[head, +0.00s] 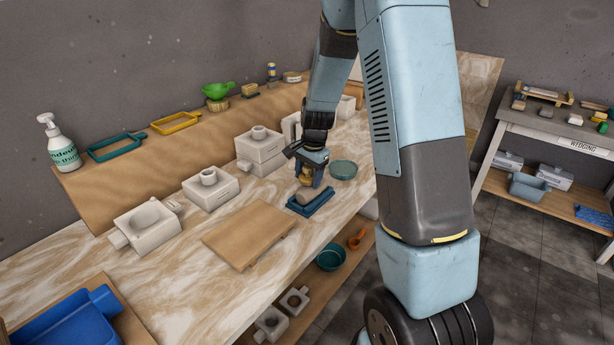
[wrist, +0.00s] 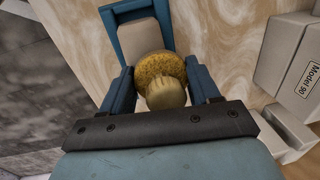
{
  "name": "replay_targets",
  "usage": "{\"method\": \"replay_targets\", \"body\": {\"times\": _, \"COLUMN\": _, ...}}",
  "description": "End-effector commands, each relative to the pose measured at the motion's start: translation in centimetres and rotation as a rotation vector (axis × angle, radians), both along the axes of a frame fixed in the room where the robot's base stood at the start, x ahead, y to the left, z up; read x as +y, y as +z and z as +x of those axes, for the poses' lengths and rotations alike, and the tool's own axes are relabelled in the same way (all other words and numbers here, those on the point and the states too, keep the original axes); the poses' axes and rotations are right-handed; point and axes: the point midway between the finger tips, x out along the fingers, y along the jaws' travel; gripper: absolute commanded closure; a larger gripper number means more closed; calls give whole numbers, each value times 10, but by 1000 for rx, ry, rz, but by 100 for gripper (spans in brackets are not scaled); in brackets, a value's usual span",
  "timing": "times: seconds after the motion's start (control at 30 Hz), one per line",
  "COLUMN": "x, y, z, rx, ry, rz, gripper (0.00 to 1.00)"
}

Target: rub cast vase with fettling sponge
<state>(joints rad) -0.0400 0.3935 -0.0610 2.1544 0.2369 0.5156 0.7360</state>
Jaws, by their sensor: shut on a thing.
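The fettling sponge (wrist: 153,66) is coarse and yellow with a paler rounded knob, and sits between the fingers of my gripper (wrist: 161,84) in the wrist view. My gripper is shut on it. The cast vase (wrist: 134,41) is a smooth beige-grey body lying in a blue cradle (wrist: 159,12). The sponge overlaps its near end; I cannot tell whether they touch. In the head view my gripper (head: 312,177) points down over the vase (head: 307,196) and the blue cradle (head: 323,204), with the sponge (head: 305,179) partly hidden between the fingers.
A teal round dish (head: 343,169) stands just behind the cradle to the right. A wooden board (head: 248,234) lies to its left. White plaster moulds (head: 211,188) line the bench's back. A blue tub (head: 70,322) is at the near left corner. The bench's front edge is close to the cradle.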

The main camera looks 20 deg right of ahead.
Motion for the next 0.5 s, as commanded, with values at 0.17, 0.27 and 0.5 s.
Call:
{"method": "replay_targets", "body": {"times": 0.17, "x": 0, "y": -2, "z": 0, "rx": 1, "ry": 0, "rz": -1, "gripper": 88}}
{"method": "replay_targets", "body": {"times": 0.27, "x": 0, "y": -2, "z": 0, "rx": 1, "ry": 0, "rz": 0, "gripper": 88}}
{"method": "replay_targets", "body": {"times": 0.5, "x": -6, "y": -1, "z": -7, "rx": 1, "ry": -2, "rz": 0, "gripper": 88}}
